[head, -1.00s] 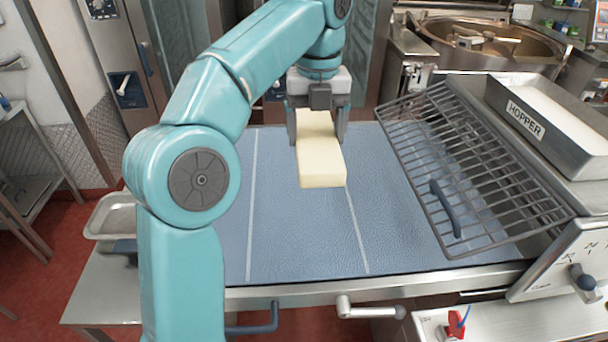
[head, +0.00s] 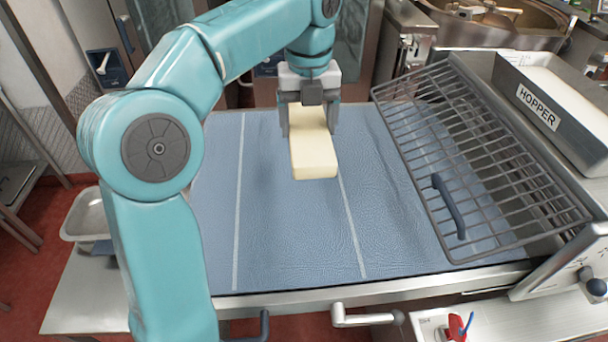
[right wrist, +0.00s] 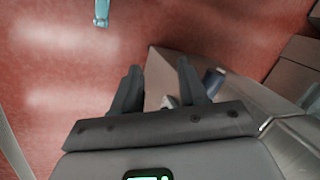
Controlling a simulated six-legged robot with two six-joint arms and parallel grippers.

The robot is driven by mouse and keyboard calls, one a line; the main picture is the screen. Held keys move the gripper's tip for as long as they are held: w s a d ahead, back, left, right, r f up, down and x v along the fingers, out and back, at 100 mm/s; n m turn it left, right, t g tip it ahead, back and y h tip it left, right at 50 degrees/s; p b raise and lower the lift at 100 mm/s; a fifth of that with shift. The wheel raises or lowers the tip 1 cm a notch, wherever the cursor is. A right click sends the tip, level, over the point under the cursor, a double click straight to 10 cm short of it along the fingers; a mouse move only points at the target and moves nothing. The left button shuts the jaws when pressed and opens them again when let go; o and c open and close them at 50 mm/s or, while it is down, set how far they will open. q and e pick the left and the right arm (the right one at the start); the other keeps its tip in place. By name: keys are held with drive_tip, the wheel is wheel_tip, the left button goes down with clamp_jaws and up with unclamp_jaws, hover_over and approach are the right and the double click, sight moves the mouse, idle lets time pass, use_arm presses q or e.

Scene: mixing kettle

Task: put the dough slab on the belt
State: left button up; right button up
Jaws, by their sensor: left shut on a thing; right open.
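The dough slab (head: 315,157) is a pale cream block in the head view. My left gripper (head: 309,118) is shut on its far end, one finger at each side. The slab's near end points toward me, over the blue belt (head: 290,240), between or close to the two white lines. I cannot tell whether its underside touches the belt. My right gripper (right wrist: 155,85) shows in the right wrist view, open and empty, with red floor and a grey metal side beyond it. It is not in the head view.
A wire guard (head: 480,165) with a blue handle covers the belt's right part. A hopper (head: 555,112) stands beyond it at the right. A metal tray (head: 85,216) lies at the left. A lever handle (head: 365,316) is on the front edge. The near belt is clear.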

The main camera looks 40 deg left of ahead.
sight(313, 134)
use_arm(q)
drive_tip(key=f, duration=0.9)
drive_tip(key=d+f, duration=0.1)
drive_tip(key=f, duration=0.4)
drive_tip(key=shift+w+d+f, duration=0.1)
drive_tip(key=shift+w+f, duration=0.05)
drive_tip(key=shift+w, duration=0.1)
drive_tip(key=shift+f, duration=0.3)
drive_tip(key=shift+s+a+f, duration=0.1)
drive_tip(key=shift+s+a, duration=0.05)
drive_tip(key=shift+a, duration=0.2)
drive_tip(key=shift+d+f, duration=0.1)
drive_tip(key=shift+d, duration=0.1)
drive_tip(key=o, duration=1.2)
drive_tip(key=shift+d, duration=0.15)
drive_tip(key=shift+o, duration=1)
drive_tip(key=shift+a, duration=0.3)
drive_tip(key=r, duration=1.2)
drive_tip(key=shift+d+b, duration=0.2)
drive_tip(key=shift+b, duration=0.1)
drive_tip(key=shift+r, duration=0.15)
drive_tip(key=shift+a, duration=0.1)
